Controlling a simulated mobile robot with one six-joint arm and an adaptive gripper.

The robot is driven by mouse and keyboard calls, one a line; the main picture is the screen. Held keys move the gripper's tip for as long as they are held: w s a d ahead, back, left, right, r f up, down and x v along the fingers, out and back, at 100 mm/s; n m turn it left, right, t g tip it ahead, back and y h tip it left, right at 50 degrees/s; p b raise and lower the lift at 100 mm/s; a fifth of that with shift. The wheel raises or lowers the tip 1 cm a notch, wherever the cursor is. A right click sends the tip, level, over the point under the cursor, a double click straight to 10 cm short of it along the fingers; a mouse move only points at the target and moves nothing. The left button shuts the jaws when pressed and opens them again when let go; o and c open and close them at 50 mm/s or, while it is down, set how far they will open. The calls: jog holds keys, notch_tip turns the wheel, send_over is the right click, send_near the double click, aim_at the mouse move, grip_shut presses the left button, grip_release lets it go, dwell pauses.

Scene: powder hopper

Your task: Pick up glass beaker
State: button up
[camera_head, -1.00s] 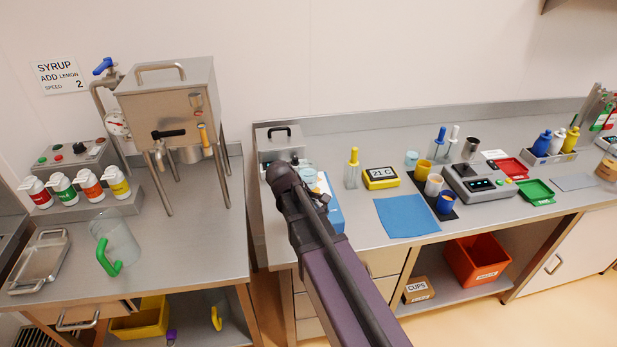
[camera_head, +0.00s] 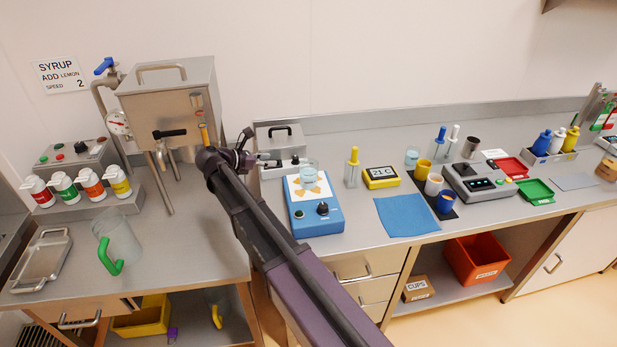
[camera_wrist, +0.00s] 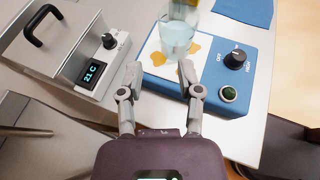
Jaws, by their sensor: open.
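A small clear glass beaker (camera_head: 309,171) with pale blue contents stands upright on the white top of a blue hotplate (camera_head: 318,218). In the wrist view the beaker (camera_wrist: 176,38) is at the top, just beyond my fingertips and a little right of the middle between them. My gripper (camera_head: 274,161) is to the left of the beaker in the head view, pointing at it. In the wrist view my gripper (camera_wrist: 160,71) has its two fingers spread, with nothing between them, apart from the beaker.
A metal bath with a lid (camera_head: 280,142) and 21 C display (camera_wrist: 94,72) stands left of the hotplate. A steel hopper (camera_head: 168,105) is at left. A blue cloth (camera_head: 407,215) lies flat at right.

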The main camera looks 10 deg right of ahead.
aim_at(309, 175)
jog(key=b+x, duration=0.3)
jog(key=x, duration=0.5)
jog(key=shift+d+f, duration=0.25)
jog(key=shift+d, duration=0.05)
jog(key=shift+w+d, duration=0.1)
jog(key=shift+w, duration=0.1)
jog(key=shift+b+x, duration=1.15)
jog(key=shift+x, duration=1.3)
grip_shut()
